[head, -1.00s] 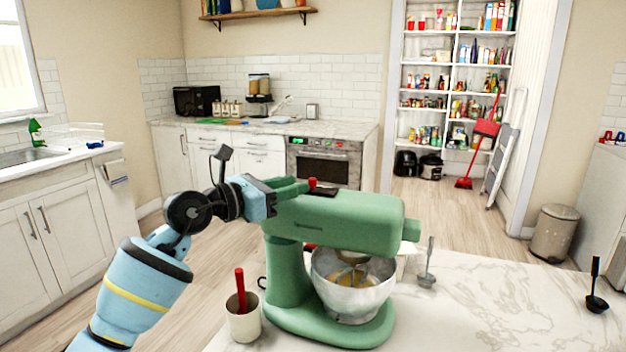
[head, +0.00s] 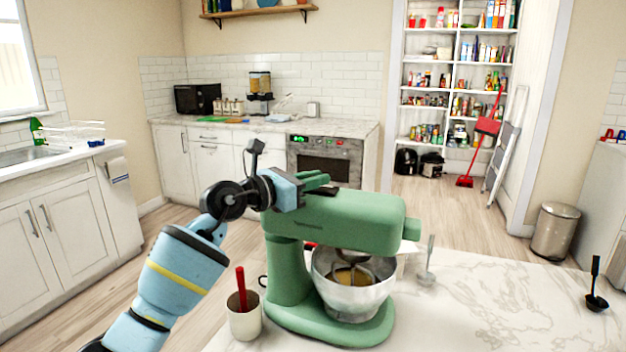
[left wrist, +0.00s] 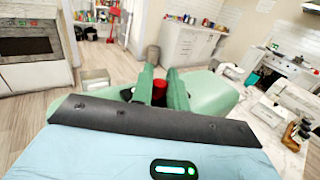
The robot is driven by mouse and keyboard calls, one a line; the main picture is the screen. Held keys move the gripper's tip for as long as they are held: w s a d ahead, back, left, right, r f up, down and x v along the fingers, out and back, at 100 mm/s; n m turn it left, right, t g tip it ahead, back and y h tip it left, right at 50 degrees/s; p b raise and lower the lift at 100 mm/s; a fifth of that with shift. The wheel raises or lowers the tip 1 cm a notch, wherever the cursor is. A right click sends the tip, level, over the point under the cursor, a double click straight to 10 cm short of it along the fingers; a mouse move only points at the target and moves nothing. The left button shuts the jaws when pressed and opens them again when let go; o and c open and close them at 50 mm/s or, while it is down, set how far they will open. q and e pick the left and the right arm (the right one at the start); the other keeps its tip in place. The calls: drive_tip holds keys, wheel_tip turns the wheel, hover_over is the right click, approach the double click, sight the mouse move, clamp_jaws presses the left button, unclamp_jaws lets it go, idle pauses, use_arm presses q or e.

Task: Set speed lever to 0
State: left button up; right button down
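The green stand mixer (head: 345,220) stands on the marble counter, a steel bowl (head: 352,290) under its head. The red speed lever (left wrist: 158,90) shows in the left wrist view between the two green fingers of my left gripper (left wrist: 161,88). The fingers stand on either side of it with a narrow gap; I cannot tell whether they touch it. In the head view my left gripper (head: 315,182) is at the top of the mixer head, and the lever is hidden there. The lever's setting cannot be read. My right gripper is not in view.
A cream cup with a red-handled tool (head: 245,322) stands left of the mixer base.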

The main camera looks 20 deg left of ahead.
use_arm(q)
clamp_jaws()
drive_tip(key=shift+a, duration=1)
drive_tip(key=o, duration=0.6)
unclamp_jaws()
drive_tip(key=shift+a, duration=0.1)
drive_tip(key=v, duration=0.7)
drive_tip(key=shift+s+a, duration=0.2)
drive_tip(key=shift+s, duration=0.15)
